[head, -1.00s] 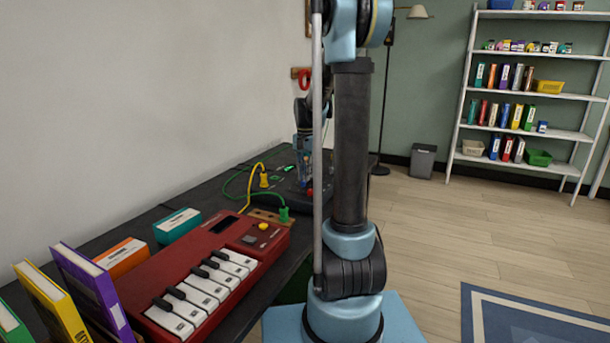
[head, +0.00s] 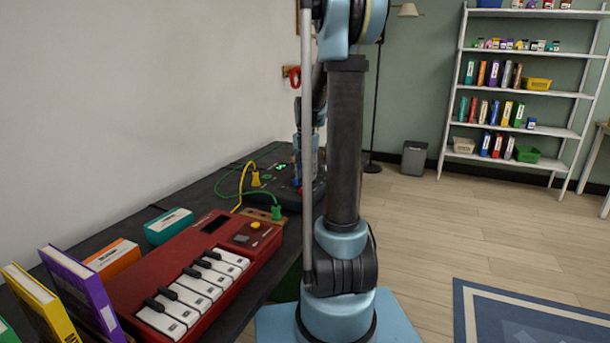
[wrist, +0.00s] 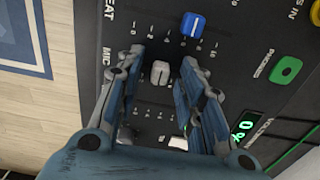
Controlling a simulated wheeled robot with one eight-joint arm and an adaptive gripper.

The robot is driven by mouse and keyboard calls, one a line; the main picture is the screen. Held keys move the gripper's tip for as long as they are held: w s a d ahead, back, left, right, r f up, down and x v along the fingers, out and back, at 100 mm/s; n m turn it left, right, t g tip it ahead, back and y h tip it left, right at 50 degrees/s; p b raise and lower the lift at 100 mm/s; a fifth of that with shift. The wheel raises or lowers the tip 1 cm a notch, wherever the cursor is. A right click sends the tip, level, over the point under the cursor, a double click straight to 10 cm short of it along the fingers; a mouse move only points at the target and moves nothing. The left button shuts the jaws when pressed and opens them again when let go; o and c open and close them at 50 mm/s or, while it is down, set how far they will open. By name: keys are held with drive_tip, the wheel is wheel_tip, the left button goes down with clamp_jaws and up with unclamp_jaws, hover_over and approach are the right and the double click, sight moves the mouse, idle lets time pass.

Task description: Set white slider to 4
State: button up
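In the wrist view a pale grey-white slider cap (wrist: 160,72) stands on a dark control panel (wrist: 232,75). My gripper (wrist: 162,60) is open, with one blue-and-grey finger on either side of this cap and gaps between. A blue slider cap (wrist: 192,25) sits above it beside a numbered scale. A brighter white piece (wrist: 178,143) lies lower, near the base of my gripper; I cannot tell whether it is a slider. The scale numbers beside the pale cap are too small or hidden to read. In the head view my arm hides part of the panel device (head: 284,178).
In the head view a red keyboard (head: 190,270), a teal box (head: 169,226) and upright books (head: 82,285) crowd the dark bench. Yellow and green cables run to the device.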

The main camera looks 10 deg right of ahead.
sight(306, 175)
wheel_tip(306, 175, up, 12)
idle(0.8)
drive_tip(key=shift+f, duration=0.1)
